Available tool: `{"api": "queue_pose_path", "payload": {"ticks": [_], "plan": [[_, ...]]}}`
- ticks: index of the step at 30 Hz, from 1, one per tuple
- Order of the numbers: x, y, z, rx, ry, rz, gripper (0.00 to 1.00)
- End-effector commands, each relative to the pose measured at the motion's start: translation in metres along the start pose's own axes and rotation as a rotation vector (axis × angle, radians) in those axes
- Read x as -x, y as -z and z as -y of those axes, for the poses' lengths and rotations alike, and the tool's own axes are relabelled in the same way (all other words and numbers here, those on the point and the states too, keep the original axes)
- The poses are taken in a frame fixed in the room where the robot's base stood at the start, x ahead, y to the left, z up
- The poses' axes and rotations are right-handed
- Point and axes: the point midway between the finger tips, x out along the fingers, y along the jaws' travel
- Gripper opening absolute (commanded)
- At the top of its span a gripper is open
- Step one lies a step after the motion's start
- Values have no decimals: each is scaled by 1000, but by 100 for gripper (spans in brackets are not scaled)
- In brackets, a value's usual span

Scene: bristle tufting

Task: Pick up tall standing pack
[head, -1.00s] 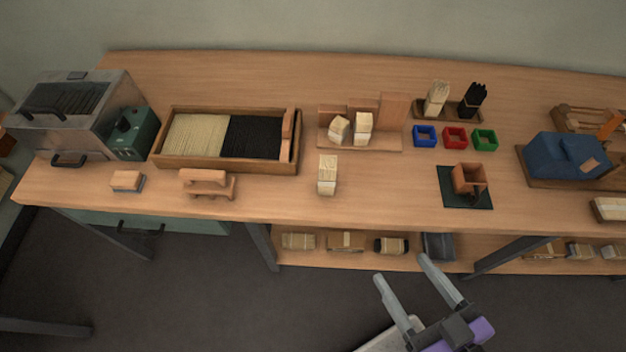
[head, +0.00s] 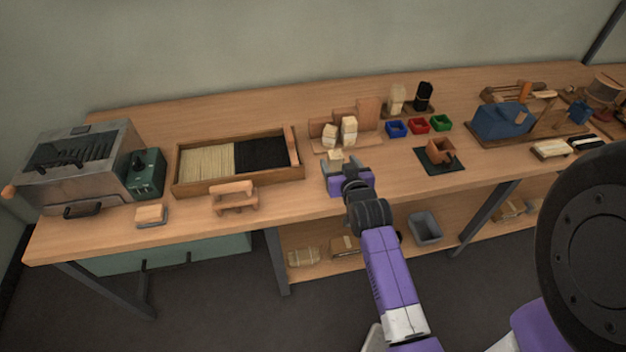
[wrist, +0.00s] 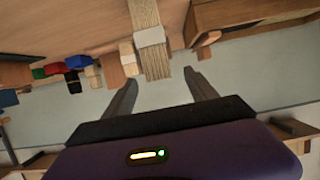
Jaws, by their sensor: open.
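The tall standing pack (head: 335,156) is a pale bristle bundle near the table's front, mostly hidden behind my gripper in the head view. In the wrist view the pack (wrist: 154,62) shows upside down, with a white band round its middle. My gripper (head: 345,167) is open at the pack's near side. In the wrist view the fingertips (wrist: 162,77) lie to either side of the pack's free end. I cannot tell how deep the pack sits between them. No grip on it shows.
Two shorter pale packs (head: 349,131) stand on a wooden rack (head: 369,111) just behind. A bristle tray (head: 240,180) lies left, with a small wooden stand (head: 234,197) before it. Blue, red and green bins (head: 419,125) and a dark mat (head: 440,167) are right.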

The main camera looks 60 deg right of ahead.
Motion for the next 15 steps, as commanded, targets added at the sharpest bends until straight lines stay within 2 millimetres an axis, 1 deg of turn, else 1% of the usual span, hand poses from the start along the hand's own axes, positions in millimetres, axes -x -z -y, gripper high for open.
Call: {"api": "queue_pose_path", "payload": {"ticks": [1, 4, 15], "plan": [[-4, -7, -2, 2, -3, 25, 66], [-9, -12, -2, 4, -3, 46, 66], [-44, -13, -4, 5, -4, 48, 66]]}}
